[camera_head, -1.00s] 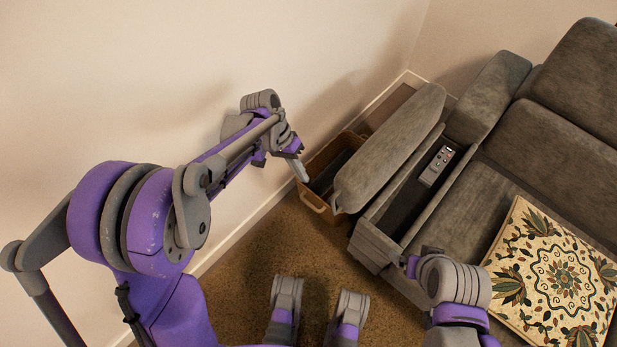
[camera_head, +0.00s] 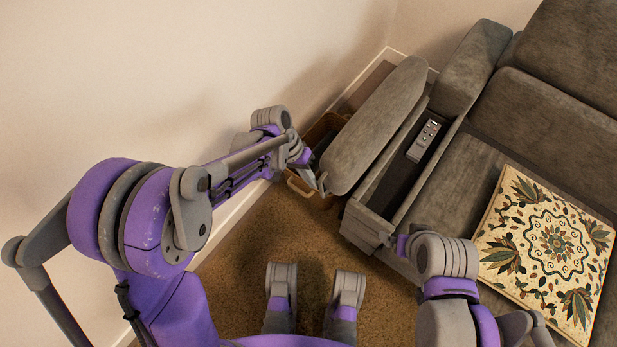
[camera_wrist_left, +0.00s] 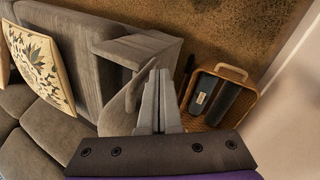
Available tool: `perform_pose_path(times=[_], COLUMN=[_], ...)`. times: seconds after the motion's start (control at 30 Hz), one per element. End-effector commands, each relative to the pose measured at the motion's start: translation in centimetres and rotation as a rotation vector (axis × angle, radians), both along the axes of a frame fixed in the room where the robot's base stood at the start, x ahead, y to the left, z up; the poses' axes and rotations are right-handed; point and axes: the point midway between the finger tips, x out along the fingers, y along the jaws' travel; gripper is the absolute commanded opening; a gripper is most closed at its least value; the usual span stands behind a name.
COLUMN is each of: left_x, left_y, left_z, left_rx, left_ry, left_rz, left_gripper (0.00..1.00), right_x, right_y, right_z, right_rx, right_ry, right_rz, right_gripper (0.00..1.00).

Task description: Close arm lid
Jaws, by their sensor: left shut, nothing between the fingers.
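The grey arm lid (camera_head: 376,125) stands open, tilted outward to the left of the sofa arm (camera_head: 362,228). The arm's open compartment (camera_head: 393,185) shows, with a grey remote (camera_head: 423,141) at its far end. My left gripper (camera_head: 319,186) is shut and empty, at the outer side of the lid's near end. In the left wrist view the shut fingers (camera_wrist_left: 158,98) overlap the lid (camera_wrist_left: 118,115); I cannot tell whether they touch it. My right arm is by the front of the sofa arm; its fingers (camera_head: 399,243) are mostly hidden behind its wrist.
A basket (camera_wrist_left: 238,72) with dark rolled items stands on the floor between lid and wall, close to my left gripper. The wall (camera_head: 250,60) limits room on the left. A patterned cushion (camera_head: 548,250) lies on the sofa seat. Brown rug (camera_head: 312,240) is open in front.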

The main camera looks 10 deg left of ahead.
Motion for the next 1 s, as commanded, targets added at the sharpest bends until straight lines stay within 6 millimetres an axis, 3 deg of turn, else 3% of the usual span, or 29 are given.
perform_pose_path(times=[0.67,1.0], left_x=[-0.6,-1.7], left_y=[-1.0,-3.0], left_z=[0.9,2.4], left_rx=[0.074,0.212], left_ry=[-0.044,-0.126], left_rz=[-0.002,-0.009], left_gripper=[0.00,0.00], right_x=[-0.1,-0.3], right_y=[0.0,0.0], right_z=[1.0,2.8], right_rx=[0.000,0.000], right_ry=[-0.003,-0.010], right_rz=[0.000,0.000], right_gripper=[0.94,0.94])
